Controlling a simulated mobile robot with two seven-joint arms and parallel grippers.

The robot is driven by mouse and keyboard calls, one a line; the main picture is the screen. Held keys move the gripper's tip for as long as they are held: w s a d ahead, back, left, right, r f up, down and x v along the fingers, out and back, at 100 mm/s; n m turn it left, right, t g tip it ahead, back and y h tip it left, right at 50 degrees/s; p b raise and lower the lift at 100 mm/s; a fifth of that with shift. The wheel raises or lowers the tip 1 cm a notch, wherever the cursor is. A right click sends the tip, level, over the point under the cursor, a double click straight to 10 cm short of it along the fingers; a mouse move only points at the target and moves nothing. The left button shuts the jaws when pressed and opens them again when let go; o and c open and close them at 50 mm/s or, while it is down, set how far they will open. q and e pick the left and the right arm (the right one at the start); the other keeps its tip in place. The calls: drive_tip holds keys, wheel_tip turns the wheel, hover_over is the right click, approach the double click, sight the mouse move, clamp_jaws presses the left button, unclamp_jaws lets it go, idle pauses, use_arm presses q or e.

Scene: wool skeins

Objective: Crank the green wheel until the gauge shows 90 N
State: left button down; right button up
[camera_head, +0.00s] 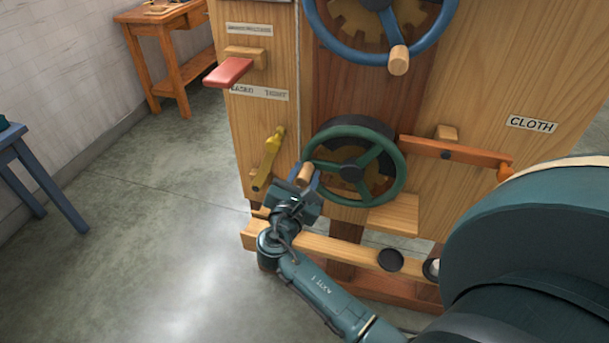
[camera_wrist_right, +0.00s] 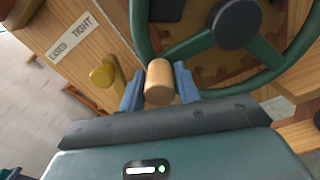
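The green wheel (camera_head: 397,164) is upright on the front of a wooden machine, below a blue wheel. It has a light wooden crank handle (camera_head: 305,174) at its left side. My right gripper (camera_head: 304,184) is at this handle. In the right wrist view the handle (camera_wrist_right: 159,82) stands between the two blue fingers, which appear to press on it from both sides. The green wheel's rim and dark hub (camera_wrist_right: 237,24) also show there. No gauge can be made out in either view. My left gripper is not in view.
A yellow lever (camera_head: 268,160) is close left of my right gripper. A red paddle (camera_head: 229,72) is above it. The blue wheel (camera_head: 330,38) is above the green one. An orange bar (camera_head: 455,149) is to its right, below the CLOTH label (camera_head: 532,124). Open floor lies left.

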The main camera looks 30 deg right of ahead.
clamp_jaws()
drive_tip(key=shift+r+m, duration=0.6)
drive_tip(key=shift+r, duration=0.1)
drive_tip(key=shift+o, duration=1.9)
unclamp_jaws()
drive_tip(key=shift+f, duration=0.1)
